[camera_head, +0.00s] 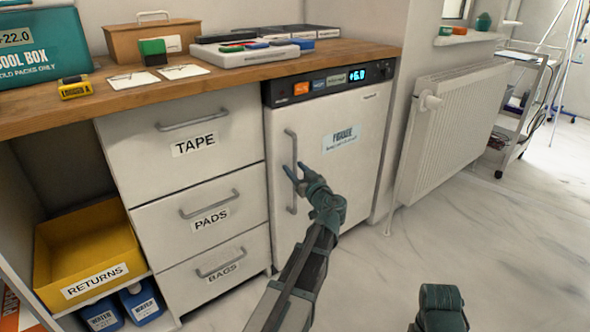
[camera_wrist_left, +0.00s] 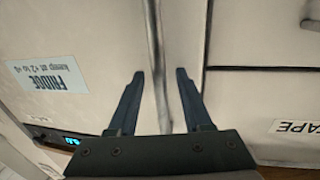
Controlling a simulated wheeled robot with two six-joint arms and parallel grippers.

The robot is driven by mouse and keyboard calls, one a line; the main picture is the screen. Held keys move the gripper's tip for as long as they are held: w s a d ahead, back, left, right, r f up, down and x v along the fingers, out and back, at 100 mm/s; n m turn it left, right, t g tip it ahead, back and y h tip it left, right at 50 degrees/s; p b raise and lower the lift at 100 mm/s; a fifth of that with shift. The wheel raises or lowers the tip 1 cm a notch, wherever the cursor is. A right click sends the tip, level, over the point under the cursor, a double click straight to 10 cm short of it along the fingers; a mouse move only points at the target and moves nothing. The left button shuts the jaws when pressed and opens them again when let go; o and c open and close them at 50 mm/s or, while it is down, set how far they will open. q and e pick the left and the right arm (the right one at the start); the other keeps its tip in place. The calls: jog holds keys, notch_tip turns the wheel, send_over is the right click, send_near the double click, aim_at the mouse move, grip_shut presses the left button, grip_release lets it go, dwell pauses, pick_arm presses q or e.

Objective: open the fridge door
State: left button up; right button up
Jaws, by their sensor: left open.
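The white fridge (camera_head: 350,150) stands under the right end of the wooden counter, and its door is shut. A label is on the door, and a display panel (camera_head: 330,82) showing +6.0 is above it. The vertical bar handle (camera_head: 289,146) is on the door's left side. My left gripper (camera_head: 294,172) is open at the handle. In the left wrist view the handle (camera_wrist_left: 156,60) runs between the two open fingers (camera_wrist_left: 160,88), with a gap on each side. My right arm (camera_head: 440,308) shows only in part at the bottom; its fingers are not visible.
Drawers marked TAPE (camera_head: 185,140), PADS (camera_head: 205,212) and BAGS (camera_head: 217,270) stand left of the fridge. A white radiator (camera_head: 455,125) is on the wall to the right. The pale floor (camera_head: 400,255) before the fridge's right side is clear.

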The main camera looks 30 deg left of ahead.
pick_arm(q)
jog(key=shift+w+a, duration=0.15)
jog(key=shift+a, duration=0.05)
grip_shut()
dwell(1.4)
